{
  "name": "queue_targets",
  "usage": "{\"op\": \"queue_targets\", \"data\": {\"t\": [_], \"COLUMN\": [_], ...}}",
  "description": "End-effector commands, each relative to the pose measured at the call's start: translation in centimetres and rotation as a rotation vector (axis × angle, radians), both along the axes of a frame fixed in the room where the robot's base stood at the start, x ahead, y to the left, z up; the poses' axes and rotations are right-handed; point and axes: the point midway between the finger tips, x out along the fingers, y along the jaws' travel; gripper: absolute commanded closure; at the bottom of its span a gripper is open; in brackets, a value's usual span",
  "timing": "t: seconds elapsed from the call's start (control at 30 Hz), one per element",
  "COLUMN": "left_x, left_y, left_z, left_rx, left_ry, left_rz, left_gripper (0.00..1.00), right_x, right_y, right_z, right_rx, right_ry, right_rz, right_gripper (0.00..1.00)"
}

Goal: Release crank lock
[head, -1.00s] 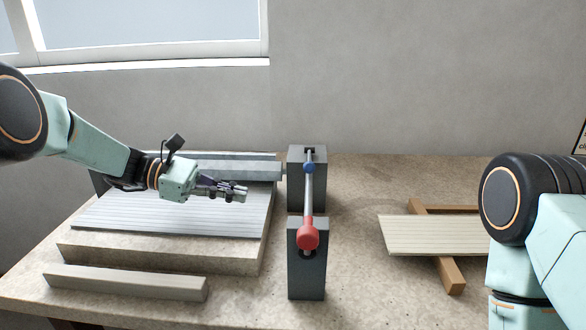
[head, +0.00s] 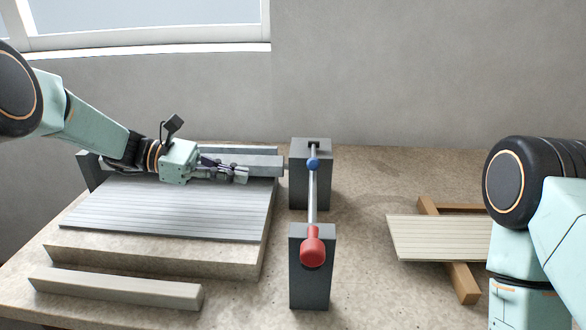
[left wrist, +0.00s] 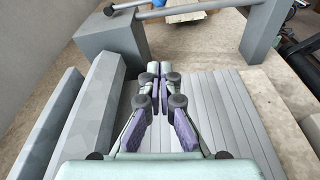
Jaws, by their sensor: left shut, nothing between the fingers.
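A crank with a pale metal rod (head: 312,198), a blue collar (head: 313,164) and a red knob (head: 313,246) spans two dark grey posts, the rear one (head: 311,188) and the front one (head: 310,285). My left gripper (head: 246,174) is shut and empty, above the far part of the grey slatted panel and left of the crank, apart from it. In the left wrist view, its closed fingertips (left wrist: 160,68) lie over the panel, and the rod (left wrist: 195,12) crosses beyond them. My right gripper is out of view. I cannot make out a separate lock part.
The grey slatted panel (head: 170,208) lies on a stone-like block (head: 150,258). A grey beam (head: 262,165) runs behind it and a pale bar (head: 115,290) lies in front. A cream slatted panel (head: 440,238) rests on wooden strips at right.

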Motion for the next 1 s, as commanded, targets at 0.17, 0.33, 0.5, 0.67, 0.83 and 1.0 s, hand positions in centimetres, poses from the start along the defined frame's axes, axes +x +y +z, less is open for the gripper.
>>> {"op": "queue_targets", "data": {"t": [0.17,0.33,0.5,0.67,0.83,1.0], "left_x": [0.1,0.2,0.4,0.6,0.4,0.2], "left_y": [-0.8,-3.5,-6.6,-9.5,-10.8,-11.4], "left_z": [-0.2,-1.0,-1.7,-2.4,-0.4,0.9], "left_rx": [0.000,0.002,0.002,0.002,0.000,0.000], "left_ry": [0.000,0.002,0.001,0.001,-0.003,-0.001], "left_rz": [-0.001,-0.003,-0.005,-0.005,-0.001,0.000], "left_gripper": [1.00,1.00,1.00,1.00,1.00,1.00], "right_x": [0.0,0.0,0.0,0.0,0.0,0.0], "right_y": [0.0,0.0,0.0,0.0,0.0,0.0], "right_z": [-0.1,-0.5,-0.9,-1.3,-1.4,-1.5], "right_rx": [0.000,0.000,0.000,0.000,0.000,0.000], "right_ry": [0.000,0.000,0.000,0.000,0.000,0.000], "right_rz": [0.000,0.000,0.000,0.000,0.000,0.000], "right_gripper": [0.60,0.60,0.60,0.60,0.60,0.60]}}
